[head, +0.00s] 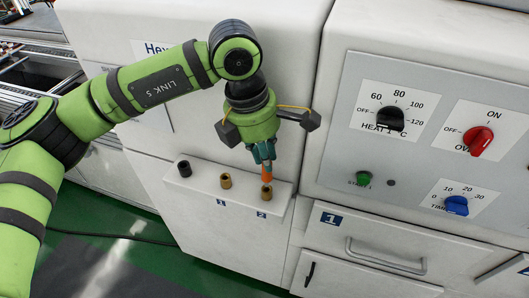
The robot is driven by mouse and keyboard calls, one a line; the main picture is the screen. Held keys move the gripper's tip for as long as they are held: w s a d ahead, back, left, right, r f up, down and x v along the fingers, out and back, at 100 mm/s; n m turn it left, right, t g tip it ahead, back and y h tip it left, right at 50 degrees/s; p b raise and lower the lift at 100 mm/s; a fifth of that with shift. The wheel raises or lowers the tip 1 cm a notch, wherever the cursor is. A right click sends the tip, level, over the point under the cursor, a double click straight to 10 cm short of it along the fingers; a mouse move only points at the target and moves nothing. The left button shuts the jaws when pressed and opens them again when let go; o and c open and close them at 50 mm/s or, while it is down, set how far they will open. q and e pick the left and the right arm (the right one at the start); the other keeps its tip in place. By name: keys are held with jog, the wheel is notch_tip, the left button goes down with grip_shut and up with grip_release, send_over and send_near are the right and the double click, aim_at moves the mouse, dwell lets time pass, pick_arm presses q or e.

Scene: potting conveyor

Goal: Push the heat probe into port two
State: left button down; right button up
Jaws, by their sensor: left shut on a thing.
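My left gripper (264,160) points down with its fingers shut on the orange heat probe (267,173). The probe is roughly upright. Port two (265,194), a brass collar above the label 2, is directly below it. The probe's lower end meets the top of the collar in this view; I cannot tell whether it is inside or just above. Port one (225,181), a similar brass collar above the label 1, is to the left. My right gripper is not in view.
A black collar (184,168) stands at the left end of the white ledge (205,188). A control panel (370,180) with black, red and blue knobs and a green button is to the right. Below it is a drawer handle (385,258). A cable lies on the green floor.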

aim_at(267, 174)
pick_arm(q)
jog(key=shift+f+b, duration=0.1)
jog(key=shift+b, duration=0.25)
dwell(0.7)
jog(key=shift+b, duration=0.3)
jog(key=shift+b, duration=0.55)
dwell(0.5)
jog(key=shift+f+b, duration=1.8)
jog(key=shift+b, duration=0.2)
jog(key=c, duration=1.1)
grip_release()
jog(key=shift+r, duration=0.15)
